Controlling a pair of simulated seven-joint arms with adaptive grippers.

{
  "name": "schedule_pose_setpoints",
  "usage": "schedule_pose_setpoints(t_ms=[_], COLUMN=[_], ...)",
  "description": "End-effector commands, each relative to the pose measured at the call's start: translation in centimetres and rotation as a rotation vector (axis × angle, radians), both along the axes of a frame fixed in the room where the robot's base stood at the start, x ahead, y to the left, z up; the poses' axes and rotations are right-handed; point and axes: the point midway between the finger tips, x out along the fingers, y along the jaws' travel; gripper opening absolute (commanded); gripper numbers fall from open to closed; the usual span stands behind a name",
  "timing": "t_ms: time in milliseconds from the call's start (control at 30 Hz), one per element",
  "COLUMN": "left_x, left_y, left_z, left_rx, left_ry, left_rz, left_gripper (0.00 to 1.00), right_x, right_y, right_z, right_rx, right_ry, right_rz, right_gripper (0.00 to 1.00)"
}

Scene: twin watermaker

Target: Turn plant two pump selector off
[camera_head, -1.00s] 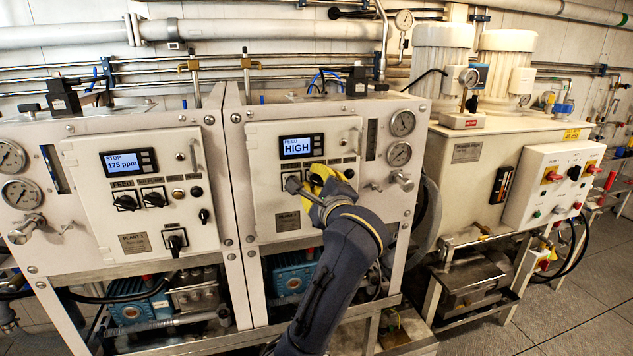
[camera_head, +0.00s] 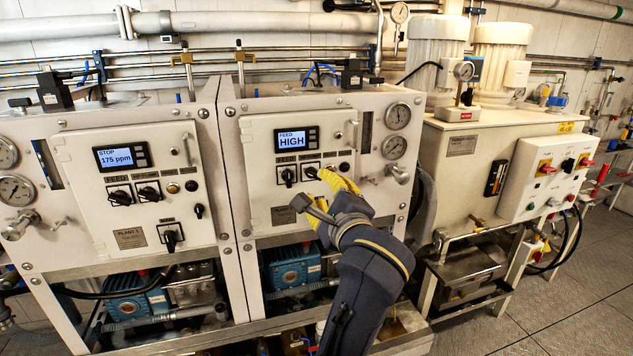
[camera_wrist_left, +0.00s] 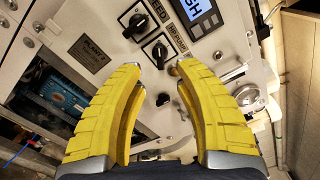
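The plant two panel (camera_head: 262,160) is the right-hand one, with a screen (camera_head: 293,140) reading FEED HIGH. Its black pump selector (camera_head: 312,172) is right of the feed selector (camera_head: 289,175). My left gripper (camera_head: 312,188) is in front of the panel, just below the pump selector, and hides the panel's lower right. In the left wrist view the yellow fingers (camera_wrist_left: 160,68) are apart with nothing between them. The pump selector (camera_wrist_left: 155,50) shows just beyond the tips, apart from them, with the feed selector (camera_wrist_left: 135,25) beside it. My right gripper is not in view.
The plant one panel (camera_head: 85,165), with similar selectors, stands to the left and reads STOP 175 ppm. A small black knob (camera_wrist_left: 163,100) shows between the fingers lower down. Gauges (camera_head: 397,117) and a valve handle (camera_head: 398,173) stick out on the right.

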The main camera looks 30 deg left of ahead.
Motion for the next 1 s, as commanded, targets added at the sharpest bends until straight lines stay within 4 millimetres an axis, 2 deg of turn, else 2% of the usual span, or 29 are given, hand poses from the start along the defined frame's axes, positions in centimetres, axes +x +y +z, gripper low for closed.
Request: schedule_pose_setpoints(t_ms=[100,333,933,1000], left_x=[-1.1,-2.3,-2.6,-2.8], left_y=[-1.3,-2.6,-2.8,-2.6], left_z=[-0.1,0.0,0.0,0.6], left_rx=[-0.003,-0.001,0.006,0.045], left_ry=[0.0,0.0,0.006,0.015], left_rz=[-0.002,-0.001,0.001,0.013], left_gripper=[0.33,0.33,0.33,0.33], right_x=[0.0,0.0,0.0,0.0], right_y=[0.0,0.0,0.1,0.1], right_z=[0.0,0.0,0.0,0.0], right_rx=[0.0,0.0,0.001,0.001], right_ry=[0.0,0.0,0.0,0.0], right_rz=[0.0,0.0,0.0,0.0], right_gripper=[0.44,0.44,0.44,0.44])
